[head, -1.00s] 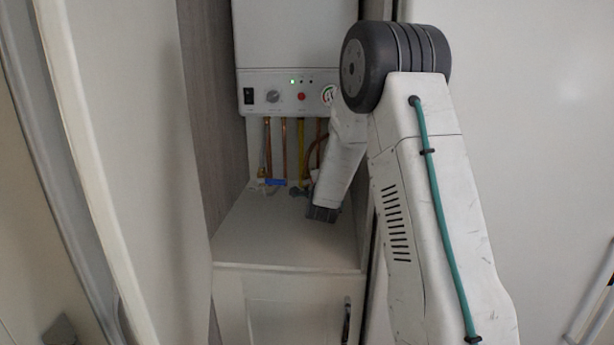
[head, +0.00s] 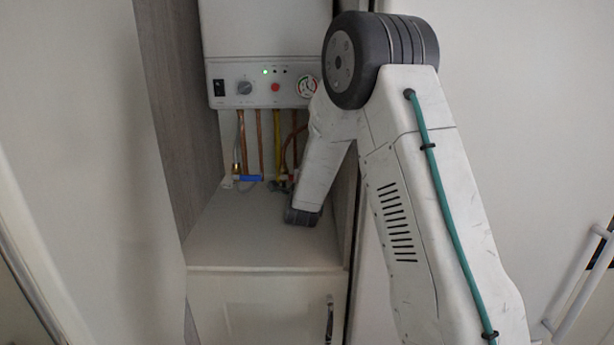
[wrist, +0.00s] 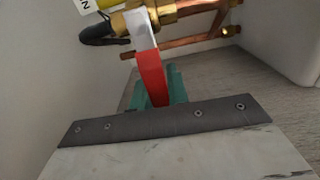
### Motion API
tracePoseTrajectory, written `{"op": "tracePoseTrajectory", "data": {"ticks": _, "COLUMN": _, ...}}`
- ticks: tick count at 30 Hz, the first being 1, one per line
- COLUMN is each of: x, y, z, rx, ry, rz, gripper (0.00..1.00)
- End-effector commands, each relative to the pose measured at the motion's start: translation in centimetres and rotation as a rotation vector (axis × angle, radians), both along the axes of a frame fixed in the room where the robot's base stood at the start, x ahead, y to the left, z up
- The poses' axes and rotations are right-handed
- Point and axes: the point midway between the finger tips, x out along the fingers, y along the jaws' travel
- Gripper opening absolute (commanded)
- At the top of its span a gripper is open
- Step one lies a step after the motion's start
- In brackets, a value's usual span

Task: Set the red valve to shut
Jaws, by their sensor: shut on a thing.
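The red valve's lever (wrist: 151,77) shows in the wrist view, with a pale metal end at a brass fitting (wrist: 165,13). My gripper (wrist: 157,88) has teal fingers on either side of the lever's lower end and is shut on it. In the head view my arm reaches down to the pipes under the boiler, and the arm hides the red valve and the gripper. A valve with a blue handle (head: 248,178) shows to the left there.
The white boiler (head: 260,85) hangs above copper pipes (head: 260,145) and a yellow pipe (head: 277,140). A white counter (head: 250,235) lies below, mostly clear. A grey wood panel (head: 175,95) stands at the left, and a white door panel (head: 70,130) is farther left.

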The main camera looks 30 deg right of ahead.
Motion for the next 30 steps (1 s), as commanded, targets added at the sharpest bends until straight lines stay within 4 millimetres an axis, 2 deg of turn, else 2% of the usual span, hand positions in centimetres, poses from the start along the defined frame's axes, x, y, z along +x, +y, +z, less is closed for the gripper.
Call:
{"op": "tracePoseTrajectory", "data": {"ticks": 4, "x": -0.1, "y": -0.1, "z": -0.3, "rx": 0.004, "ry": 0.005, "rz": -0.002, "gripper": 0.0}}
{"op": "tracePoseTrajectory", "data": {"ticks": 5, "x": -0.1, "y": -0.1, "z": -0.3, "rx": 0.004, "ry": 0.005, "rz": -0.002, "gripper": 0.25}}
{"op": "tracePoseTrajectory", "data": {"ticks": 6, "x": -0.1, "y": -0.1, "z": -0.3, "rx": 0.004, "ry": 0.005, "rz": -0.002, "gripper": 0.36}}
{"op": "tracePoseTrajectory", "data": {"ticks": 7, "x": -0.1, "y": -0.1, "z": -0.3, "rx": 0.004, "ry": 0.005, "rz": -0.002, "gripper": 0.38}}
{"op": "tracePoseTrajectory", "data": {"ticks": 17, "x": -0.4, "y": 0.2, "z": -0.1, "rx": 0.001, "ry": 0.003, "rz": -0.001, "gripper": 0.38}}
{"op": "tracePoseTrajectory", "data": {"ticks": 30, "x": -6.1, "y": 3.3, "z": -0.1, "rx": 0.003, "ry": 0.003, "rz": -0.002, "gripper": 0.38}}
